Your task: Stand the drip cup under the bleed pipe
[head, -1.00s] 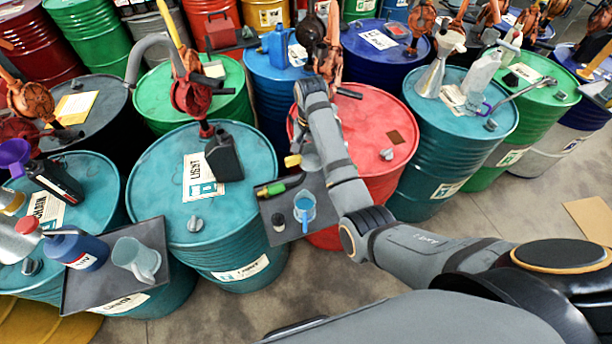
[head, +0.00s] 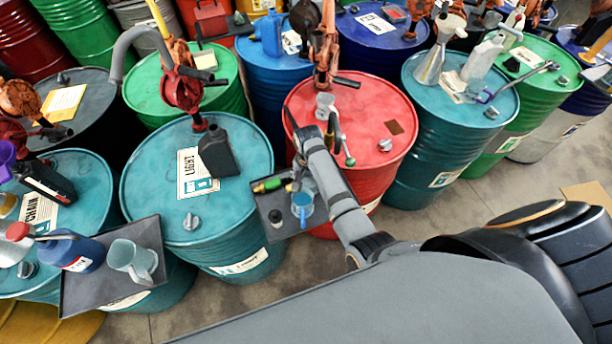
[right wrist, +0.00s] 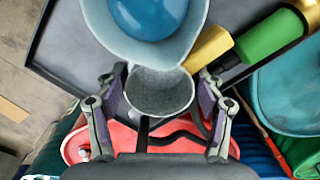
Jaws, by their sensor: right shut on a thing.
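The drip cup appears to be a small grey cup (head: 325,104) that shows above the red drum in the head view. In the right wrist view the cup (right wrist: 160,92) is between my right gripper's (right wrist: 160,84) two fingers, with its open mouth visible. My right gripper (head: 322,122) is shut on it, at the near side of the red drum (head: 300,95). A black spout (head: 347,82) of the rust-coloured pump is close beyond the cup. I cannot tell whether this is the bleed pipe, or whether the cup touches anything. My left gripper is not in view.
A dark tray (head: 265,205) beside the red drum holds a jug of blue liquid (head: 302,200), a green-and-yellow item (head: 268,185) and a small dark cap. A teal drum (head: 150,190) with a dark can (head: 217,152) stands left.

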